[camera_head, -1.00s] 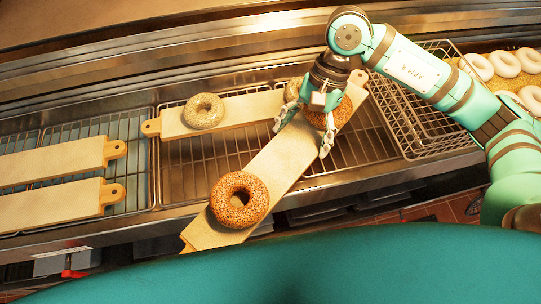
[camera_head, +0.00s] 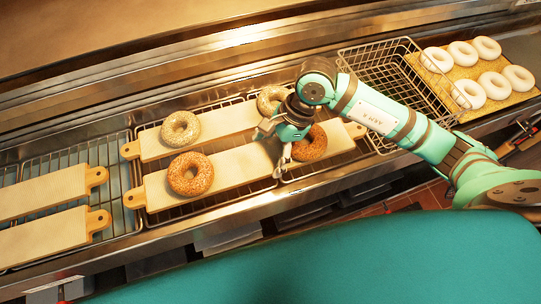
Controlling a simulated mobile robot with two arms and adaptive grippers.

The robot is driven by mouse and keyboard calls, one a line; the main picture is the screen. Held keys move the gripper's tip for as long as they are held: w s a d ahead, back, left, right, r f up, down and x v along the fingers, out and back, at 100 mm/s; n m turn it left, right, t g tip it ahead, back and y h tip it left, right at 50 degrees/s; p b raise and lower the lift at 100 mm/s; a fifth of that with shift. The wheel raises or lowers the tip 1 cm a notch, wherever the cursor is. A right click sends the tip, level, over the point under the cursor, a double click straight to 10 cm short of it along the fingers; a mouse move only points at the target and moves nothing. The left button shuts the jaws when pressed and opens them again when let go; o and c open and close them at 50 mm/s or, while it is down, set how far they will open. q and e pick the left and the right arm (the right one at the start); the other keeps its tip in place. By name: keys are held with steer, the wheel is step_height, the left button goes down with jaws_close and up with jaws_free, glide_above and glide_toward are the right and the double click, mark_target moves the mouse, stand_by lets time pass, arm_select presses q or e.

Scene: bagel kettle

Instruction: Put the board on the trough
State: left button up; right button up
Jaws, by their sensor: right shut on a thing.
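The wooden board (camera_head: 236,168) lies along the front of the metal trough (camera_head: 240,207), level with the wire racks as far as I can see. It carries a brown seeded bagel (camera_head: 190,174) near its left end and another seeded bagel (camera_head: 310,143) right of my gripper. My right gripper (camera_head: 276,154) reaches over the board's middle, between the two bagels, and is shut on the board. The exact contact is partly hidden by the fingers. My left gripper is not in view.
Behind it lies a parallel board (camera_head: 222,121) with a pale seeded bagel (camera_head: 181,128) and another bagel (camera_head: 270,98). Two empty boards (camera_head: 45,194) lie at left. A wire basket (camera_head: 385,75) and a tray (camera_head: 425,66) of white dough rings are at right.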

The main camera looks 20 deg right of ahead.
step_height(320, 180, down, 3)
steer(key=shift+f+p, duration=0.15)
steer(key=shift+p, duration=0.25)
steer(key=o, duration=1.4)
steer(key=shift+f, duration=0.1)
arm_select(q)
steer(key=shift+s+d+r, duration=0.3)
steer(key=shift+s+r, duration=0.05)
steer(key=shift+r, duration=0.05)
arm_select(e)
steer(key=shift+o, duration=0.2)
steer(key=shift+d+r, duration=0.25)
steer(key=shift+r, duration=0.25)
arm_select(q)
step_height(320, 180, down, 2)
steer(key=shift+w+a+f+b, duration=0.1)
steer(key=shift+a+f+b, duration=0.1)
steer(key=shift+b, duration=1.05)
arm_select(e)
steer(key=v, duration=1.1)
steer(key=shift+s, duration=0.1)
